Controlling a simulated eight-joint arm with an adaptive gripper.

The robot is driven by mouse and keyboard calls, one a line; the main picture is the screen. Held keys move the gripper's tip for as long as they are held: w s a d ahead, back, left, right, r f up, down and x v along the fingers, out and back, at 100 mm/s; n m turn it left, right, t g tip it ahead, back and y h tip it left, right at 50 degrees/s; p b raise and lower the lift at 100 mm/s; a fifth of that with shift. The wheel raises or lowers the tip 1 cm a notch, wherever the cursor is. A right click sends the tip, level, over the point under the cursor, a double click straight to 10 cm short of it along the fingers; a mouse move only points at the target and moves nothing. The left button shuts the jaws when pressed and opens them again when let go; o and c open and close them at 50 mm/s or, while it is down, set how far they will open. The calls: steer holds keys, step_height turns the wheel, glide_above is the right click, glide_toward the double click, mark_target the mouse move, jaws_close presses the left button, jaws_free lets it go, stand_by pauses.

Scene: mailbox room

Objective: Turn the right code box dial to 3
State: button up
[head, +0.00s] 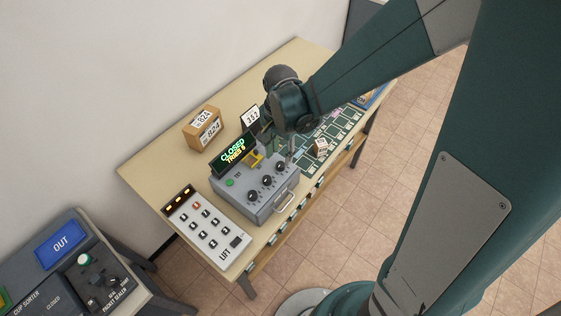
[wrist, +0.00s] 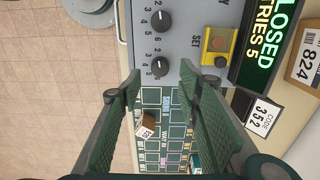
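The grey code box (head: 238,187) stands on the table with three black dials on its top and a handle on its front. The right dial (head: 280,166) is the one nearest my gripper (head: 288,152). In the wrist view the right dial (wrist: 160,67) lies between my fingertips, with the middle dial (wrist: 161,21) beyond. My gripper (wrist: 160,76) is open and empty; I cannot tell whether the fingers reach down around the dial. The right dial's exact setting is too small to read. The display (wrist: 266,38) reads CLOSED, TRIES 5. A card (wrist: 265,115) reads CODE 352.
A yellow guard (wrist: 218,44) sits beside the dials, near SET. A keypad marked LIFT (head: 208,228) is left of the box. A carton marked 824 (head: 201,128) stands behind. A small parcel (head: 320,148) lies on the green sorting grid (head: 344,127) to the right.

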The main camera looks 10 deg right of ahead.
mark_target(280, 164)
steer(key=shift+f, duration=2.55)
steer(key=c, duration=0.9)
